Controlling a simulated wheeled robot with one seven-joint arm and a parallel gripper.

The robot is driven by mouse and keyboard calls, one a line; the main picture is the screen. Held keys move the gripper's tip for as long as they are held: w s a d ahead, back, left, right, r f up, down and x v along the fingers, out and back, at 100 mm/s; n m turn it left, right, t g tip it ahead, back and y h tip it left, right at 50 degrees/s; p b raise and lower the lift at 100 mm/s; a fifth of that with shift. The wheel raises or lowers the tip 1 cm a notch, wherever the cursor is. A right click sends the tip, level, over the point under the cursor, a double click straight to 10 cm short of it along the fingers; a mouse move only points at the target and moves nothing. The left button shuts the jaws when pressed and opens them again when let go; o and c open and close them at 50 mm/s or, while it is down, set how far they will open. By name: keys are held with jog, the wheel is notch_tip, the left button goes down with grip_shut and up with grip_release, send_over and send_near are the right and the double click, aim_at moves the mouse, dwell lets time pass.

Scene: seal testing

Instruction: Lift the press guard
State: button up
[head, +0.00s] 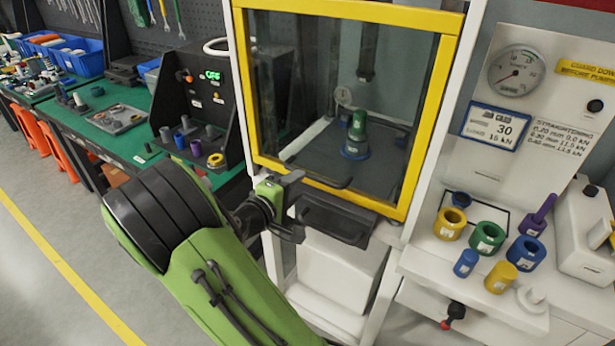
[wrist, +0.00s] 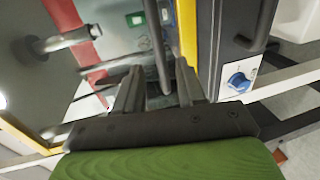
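The press guard (head: 440,80) is a clear pane in a yellow frame on the front of the white press. It is down, covering the press opening. A dark bar handle (head: 326,181) stands out near its lower edge. My gripper (head: 300,206) is in front of the guard's lower left part, close to the handle. In the wrist view my gripper (wrist: 158,88) has its fingers apart, with a dark bar (wrist: 158,45) in line with the gap between them. I cannot tell whether the fingers touch it. The yellow frame (wrist: 187,30) shows beyond the fingers.
Behind the guard, a green and blue part (head: 356,136) stands on the press bed. Coloured rings and plugs (head: 487,237) sit on the white shelf at right. A green workbench (head: 110,145) stands at left. A blue knob (wrist: 238,82) is right of my fingers.

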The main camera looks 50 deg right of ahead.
aim_at(308, 176)
jog(key=x, duration=0.7)
jog(key=shift+c, duration=0.4)
grip_shut()
